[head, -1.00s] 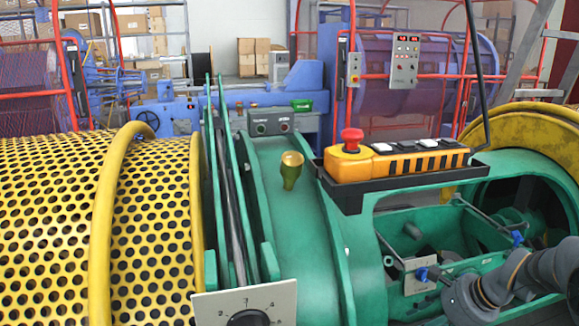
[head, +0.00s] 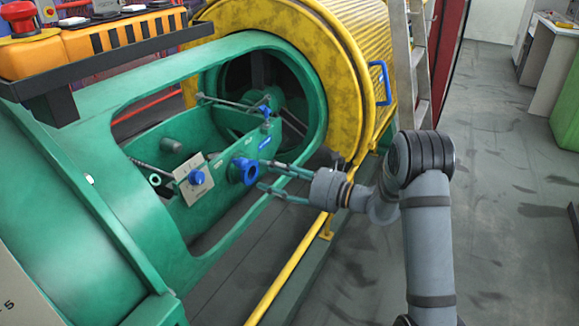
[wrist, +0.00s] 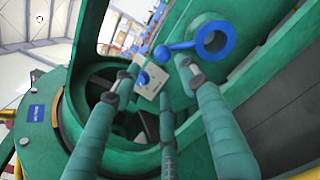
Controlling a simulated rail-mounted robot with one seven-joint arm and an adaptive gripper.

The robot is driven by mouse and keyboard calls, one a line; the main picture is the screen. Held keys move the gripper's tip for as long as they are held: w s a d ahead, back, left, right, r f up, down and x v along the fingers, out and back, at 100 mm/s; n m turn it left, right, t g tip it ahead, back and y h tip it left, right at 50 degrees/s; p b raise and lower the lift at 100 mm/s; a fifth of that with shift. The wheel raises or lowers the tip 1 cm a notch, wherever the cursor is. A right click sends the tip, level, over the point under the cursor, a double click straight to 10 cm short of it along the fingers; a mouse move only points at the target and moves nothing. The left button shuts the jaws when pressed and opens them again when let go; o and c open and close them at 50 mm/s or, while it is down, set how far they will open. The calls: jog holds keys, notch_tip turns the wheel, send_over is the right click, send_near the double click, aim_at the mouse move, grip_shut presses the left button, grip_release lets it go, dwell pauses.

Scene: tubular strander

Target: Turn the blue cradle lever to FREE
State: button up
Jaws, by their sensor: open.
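The blue lever (head: 243,172) sits on the green cradle wall inside the machine's opening. In the wrist view it shows as a blue ring-shaped hub (wrist: 213,40) with a short arm running left to a round blue knob (wrist: 161,52). Small markings by it on the wall are too small to read. My gripper (head: 264,176) is open, with its fingers pointing left at the lever and their tips close to the ring.
A pale plate with another blue knob (head: 197,178) is left of the lever. The green frame's rim (head: 300,75) surrounds the opening. A yellow rail (head: 290,268) runs below my gripper. A yellow drum (head: 270,30) and ladder (head: 402,60) stand behind.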

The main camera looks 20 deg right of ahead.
aim_at(247, 163)
jog(key=shift+m+t, duration=0.3)
jog(key=x, duration=1)
jog(key=shift+w+d, duration=0.3)
jog(key=shift+w, duration=0.1)
jog(key=shift+c, duration=0.8)
grip_shut()
